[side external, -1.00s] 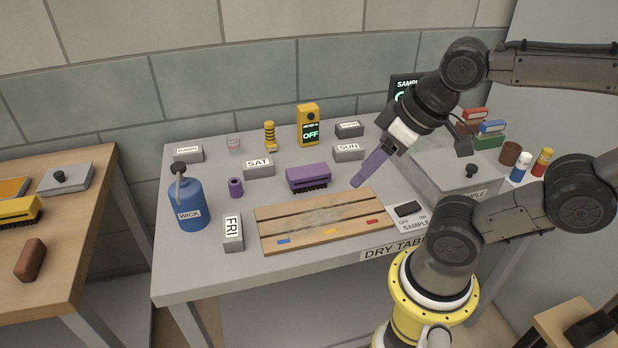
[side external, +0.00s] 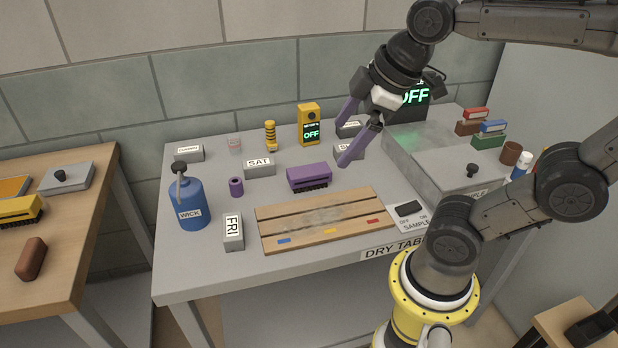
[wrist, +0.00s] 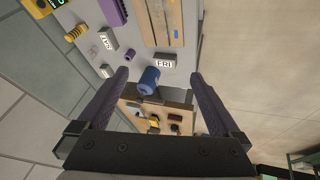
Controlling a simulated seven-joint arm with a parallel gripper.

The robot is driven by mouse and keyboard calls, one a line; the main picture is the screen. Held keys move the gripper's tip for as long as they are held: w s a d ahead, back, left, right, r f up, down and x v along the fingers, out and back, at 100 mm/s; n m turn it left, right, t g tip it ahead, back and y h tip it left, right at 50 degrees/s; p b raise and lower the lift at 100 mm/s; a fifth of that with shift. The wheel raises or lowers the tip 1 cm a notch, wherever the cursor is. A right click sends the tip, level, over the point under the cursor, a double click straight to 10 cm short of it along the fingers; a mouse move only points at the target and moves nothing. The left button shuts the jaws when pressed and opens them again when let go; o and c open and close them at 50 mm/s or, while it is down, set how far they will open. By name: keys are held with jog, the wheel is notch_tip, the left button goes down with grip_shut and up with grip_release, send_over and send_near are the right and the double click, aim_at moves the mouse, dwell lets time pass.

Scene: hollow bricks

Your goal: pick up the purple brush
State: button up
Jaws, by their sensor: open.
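The purple brush (side external: 309,177) stands bristles down on the grey table, behind the slatted wooden board (side external: 270,229). In the wrist view the brush (wrist: 112,12) shows at the top edge, partly cut off. My gripper (side external: 342,143), with long purple fingers, is open and empty. It hangs in the air above the table, to the right of the brush and higher. In the wrist view the two fingers (wrist: 160,75) stand wide apart, with the brush outside them.
Label blocks stand around the brush: SAT (side external: 259,169), FRI (side external: 233,233) and one partly hidden behind a finger. A blue WICK bottle (side external: 188,204), a purple cylinder (side external: 236,187), a yellow OFF device (side external: 308,124) and a grey sample box (side external: 440,170) also stand on the table.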

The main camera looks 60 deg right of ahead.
jog(key=w+d+n+g, duration=0.25)
jog(key=w+d, duration=0.25)
jog(key=w, duration=0.4)
jog(key=g, duration=0.3)
send_over(309, 170)
notch_tip(309, 170, down, 13)
jog(key=f, duration=0.8)
jog(key=shift+s+a+f, duration=0.1)
jog(key=shift+s+f, duration=0.05)
jog(key=shift+s, duration=0.2)
jog(key=shift+w+f, duration=0.2)
jog(key=shift+f, duration=1.1)
jog(key=shift+w+f, duration=0.2)
jog(key=shift+f, duration=1.1)
jog(key=shift+r, duration=0.1)
jog(key=c, duration=1.5)
